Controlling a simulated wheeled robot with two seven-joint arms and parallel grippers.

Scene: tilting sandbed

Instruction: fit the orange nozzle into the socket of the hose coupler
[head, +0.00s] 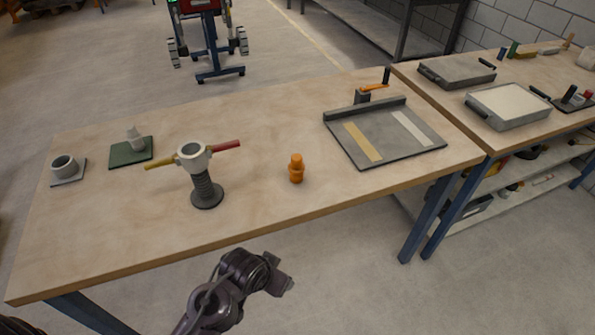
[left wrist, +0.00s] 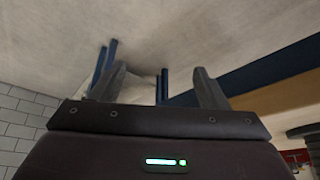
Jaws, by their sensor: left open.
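The orange nozzle (head: 296,169) stands upright on the workbench, right of the hose coupler. The hose coupler (head: 193,158) is a pale ring-shaped head with an open socket on top, on a dark ribbed stem with a round base. A yellow handle sticks out to its left and a red handle to its right. My left gripper (head: 284,277) is off the bench's front edge, below and apart from the nozzle. In the left wrist view its two fingers (left wrist: 162,85) are spread with nothing between them. My right gripper is not in view.
The workbench (head: 270,125) is clear around the nozzle. A grey cup on a plate (head: 64,168) and a green plate (head: 131,152) with a grey piece lie at the left. A grey board (head: 389,146) with two strips and an orange-handled clamp (head: 374,88) lies at the right.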

